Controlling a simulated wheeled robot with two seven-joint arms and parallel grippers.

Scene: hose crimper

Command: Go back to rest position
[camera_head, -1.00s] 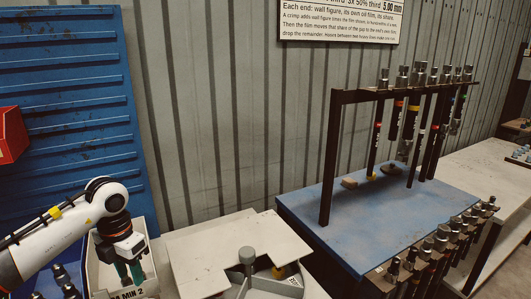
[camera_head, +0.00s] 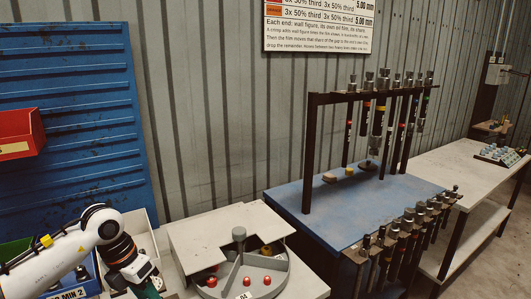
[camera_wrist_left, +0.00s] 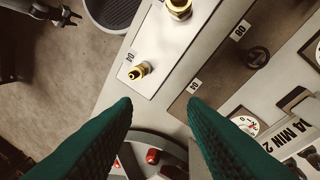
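My left gripper (camera_head: 150,286) is at the lower left of the head view, in front of a white bin (camera_head: 153,222) and left of the round divided tray (camera_head: 283,284). The left wrist view shows its two green fingers (camera_wrist_left: 160,104) spread apart with nothing between them. Past the fingertips are a pale panel with brass fittings (camera_wrist_left: 139,71) and part of the round tray with a red piece (camera_wrist_left: 153,156).
A blue stand (camera_head: 400,204) with a dark hose rack is right of centre. A blue louvred panel (camera_head: 85,110) with a red bin (camera_head: 18,135) is at the left. A blue bin (camera_head: 93,287) is beside my left arm. A pale table (camera_head: 440,172) is at the right.

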